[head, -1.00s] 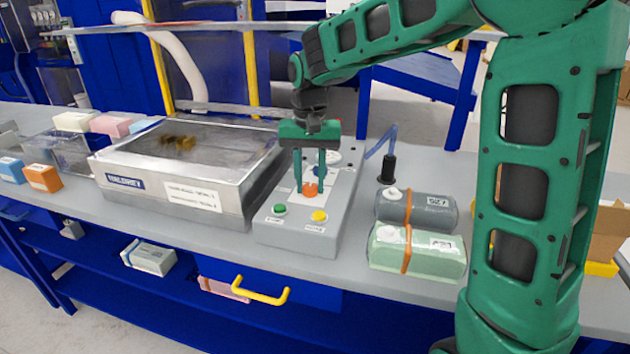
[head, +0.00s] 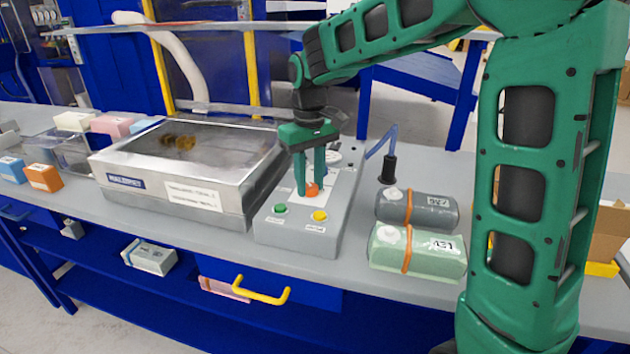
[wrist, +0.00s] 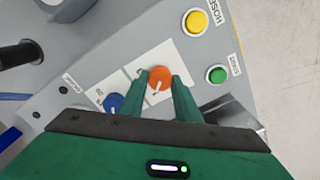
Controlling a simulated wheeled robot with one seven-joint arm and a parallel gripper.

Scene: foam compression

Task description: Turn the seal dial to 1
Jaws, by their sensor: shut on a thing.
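The orange dial (head: 312,189) sits on the sloped grey control panel (head: 290,238). It also shows in the wrist view (wrist: 159,78), on a white plate between my fingertips. My gripper (head: 311,187) points down from above and is shut on the orange dial, one finger on each side. A blue dial (wrist: 113,103) is beside it on the panel, partly hidden by a finger. The dial's scale marks are too small to read, and I cannot tell which dial the seal label belongs to.
A green button (head: 280,209) and a yellow button (head: 319,215) are at the panel's front. The metal vacuum chamber (head: 190,190) stands left. Grey (head: 425,209) and green (head: 430,255) wrapped rolls lie right, near a black nozzle (head: 388,170) with a blue hose.

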